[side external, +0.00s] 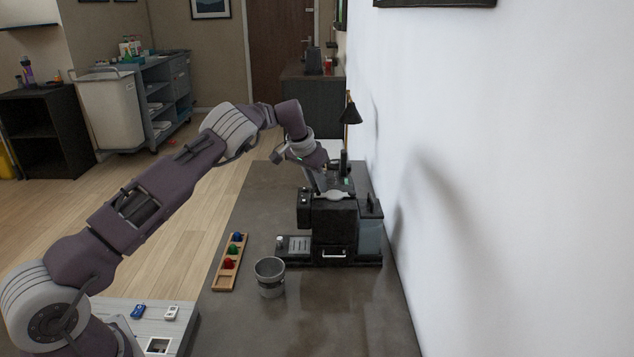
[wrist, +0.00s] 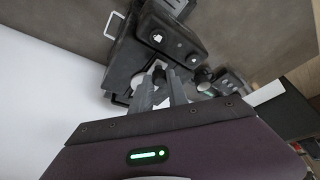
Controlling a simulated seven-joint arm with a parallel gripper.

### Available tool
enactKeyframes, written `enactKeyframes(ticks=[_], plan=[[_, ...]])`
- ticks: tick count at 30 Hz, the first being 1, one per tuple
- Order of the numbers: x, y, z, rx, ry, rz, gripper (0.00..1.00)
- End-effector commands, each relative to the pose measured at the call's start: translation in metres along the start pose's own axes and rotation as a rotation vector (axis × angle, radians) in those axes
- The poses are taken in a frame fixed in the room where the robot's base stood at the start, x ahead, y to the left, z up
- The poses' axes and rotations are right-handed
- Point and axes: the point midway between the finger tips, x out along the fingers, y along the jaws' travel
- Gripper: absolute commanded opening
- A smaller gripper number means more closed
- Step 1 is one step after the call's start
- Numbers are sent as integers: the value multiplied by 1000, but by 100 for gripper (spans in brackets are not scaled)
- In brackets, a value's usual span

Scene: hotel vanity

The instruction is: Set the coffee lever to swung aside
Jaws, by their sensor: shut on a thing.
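The black coffee machine (side external: 330,228) stands on the dark counter against the white wall. Its pale silver lever (side external: 341,196) shows on top of the machine. My gripper (side external: 320,188) reaches down to the machine's top, beside the lever. In the wrist view my gripper's grey fingers (wrist: 160,86) are close together on a small pale part, which I take as the lever (wrist: 158,66); the fingers hide most of it. The dark machine body (wrist: 150,45) fills the area beyond the fingers.
A metal cup (side external: 269,277) stands in front of the machine. A wooden tray (side external: 222,280) with coloured capsules lies left of the cup. A black lamp (side external: 351,112) stands behind the machine. The counter's front (side external: 340,320) is clear.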

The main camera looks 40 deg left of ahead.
Motion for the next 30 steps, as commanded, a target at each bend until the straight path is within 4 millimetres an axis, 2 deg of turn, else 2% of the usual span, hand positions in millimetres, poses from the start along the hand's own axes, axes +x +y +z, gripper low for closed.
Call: enactKeyframes(ticks=[15, 30], plan=[[-9, 38, 20, -385, 1, -163, 0], [-10, 80, 23, -777, 4, -325, 0]])
